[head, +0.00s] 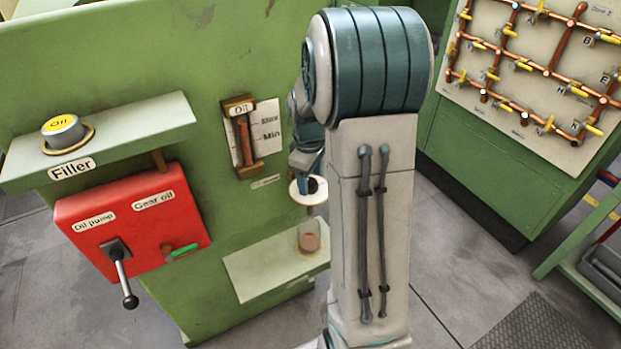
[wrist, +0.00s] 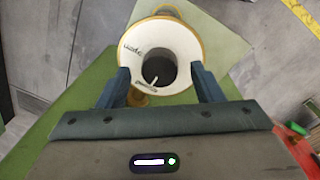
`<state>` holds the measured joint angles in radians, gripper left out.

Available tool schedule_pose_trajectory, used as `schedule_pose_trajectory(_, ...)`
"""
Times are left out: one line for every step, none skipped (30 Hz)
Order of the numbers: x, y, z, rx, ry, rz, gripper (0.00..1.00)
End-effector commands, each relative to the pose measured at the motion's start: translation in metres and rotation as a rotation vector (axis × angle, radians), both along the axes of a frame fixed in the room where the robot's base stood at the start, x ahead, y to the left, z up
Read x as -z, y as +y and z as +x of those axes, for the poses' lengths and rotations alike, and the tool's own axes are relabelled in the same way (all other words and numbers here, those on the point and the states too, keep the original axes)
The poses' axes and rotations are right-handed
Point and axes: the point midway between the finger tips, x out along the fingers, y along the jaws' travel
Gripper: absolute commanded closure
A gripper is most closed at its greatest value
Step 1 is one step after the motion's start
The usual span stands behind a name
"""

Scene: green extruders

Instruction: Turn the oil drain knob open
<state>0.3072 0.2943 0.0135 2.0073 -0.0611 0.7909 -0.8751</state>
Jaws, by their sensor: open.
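The oil drain knob (wrist: 155,66) is a dark round knob with a white pointer line, at the middle of a white dial (wrist: 188,45) with a yellow rim and small labels. The pointer line slants toward the lower label. In the head view the dial (head: 299,198) shows partly behind my arm. My gripper (wrist: 162,82) is open, with one blue finger on each side of the knob, over the lower part of the dial. The fingers look apart from the knob; how deep they reach is unclear. In the head view my arm hides most of the gripper.
A pale shelf (head: 262,268) with a small brownish cup (head: 310,243) stands below the dial. A red box (head: 130,222) with a lever and green handle is at left, below the filler shelf (head: 120,135). An oil gauge (head: 243,135) is on the green wall. A pipe panel stands at right.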

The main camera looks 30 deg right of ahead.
Motion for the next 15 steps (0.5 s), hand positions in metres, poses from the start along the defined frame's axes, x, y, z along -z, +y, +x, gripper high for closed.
schedule_pose_trajectory(0.0047,-0.0003,0.0002,0.0,0.0,0.0,0.4)
schedule_pose_trajectory(0.0068,-0.0004,0.0003,0.0,0.0,0.0,0.4)
schedule_pose_trajectory(0.0092,-0.0005,0.0003,0.0,0.0,0.0,0.4)
schedule_pose_trajectory(0.0105,-0.0006,0.0003,0.0,0.0,0.0,0.4)
schedule_pose_trajectory(0.0114,-0.0006,0.0004,0.0,0.0,0.0,0.4)
schedule_pose_trajectory(0.0123,-0.0006,0.0004,0.0,0.0,0.0,0.4)
schedule_pose_trajectory(0.0126,-0.0007,0.0006,0.0,-0.001,0.0,0.4)
schedule_pose_trajectory(0.0127,-0.0007,0.0006,0.0,-0.001,0.0,0.4)
schedule_pose_trajectory(0.0128,-0.0007,0.0006,0.0,-0.001,0.0,0.4)
schedule_pose_trajectory(0.0127,-0.0007,0.0006,0.0,-0.001,0.0,0.4)
schedule_pose_trajectory(0.0126,-0.0007,0.0006,0.0,-0.001,0.0,0.4)
schedule_pose_trajectory(0.0126,-0.0007,0.0006,0.0,-0.001,0.0,0.4)
schedule_pose_trajectory(0.0126,-0.0007,0.0006,0.0,-0.001,0.0,0.4)
schedule_pose_trajectory(0.0125,-0.0006,0.0005,0.0,-0.001,0.0,0.45)
schedule_pose_trajectory(0.0125,-0.0006,0.0005,0.0,-0.001,0.0,0.56)
